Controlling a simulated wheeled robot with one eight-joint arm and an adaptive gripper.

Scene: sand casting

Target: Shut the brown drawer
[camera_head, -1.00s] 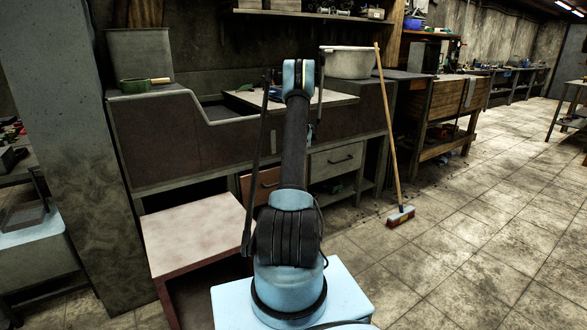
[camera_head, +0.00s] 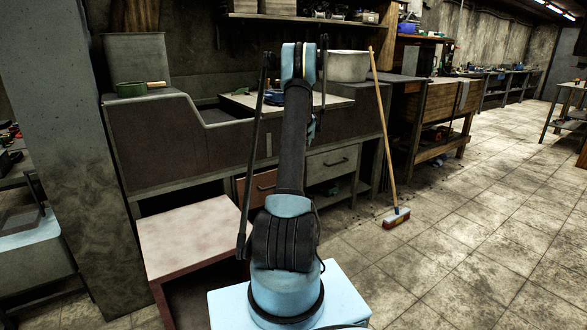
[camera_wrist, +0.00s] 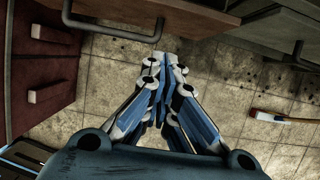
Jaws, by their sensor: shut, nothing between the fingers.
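The brown drawer (camera_head: 262,185) is low in the dark workbench, left of a grey drawer (camera_head: 335,164); my arm hides its right part. How far it stands out is hard to tell in the head view. In the wrist view, a dark handle bar (camera_wrist: 112,24) on a front that looks to be the brown drawer's lies at the top, just beyond the fingertips. My gripper (camera_wrist: 166,60) is shut and empty, its fingertips together above the floor. They look apart from the handle, though depth is unclear. The arm hides the gripper in the head view.
A low pale-topped table (camera_head: 188,228) stands left of my base, in front of the bench. A broom (camera_head: 384,140) leans at the right; its head also shows in the wrist view (camera_wrist: 268,117). Tiled floor to the right is clear. A pillar (camera_head: 65,150) stands at the left.

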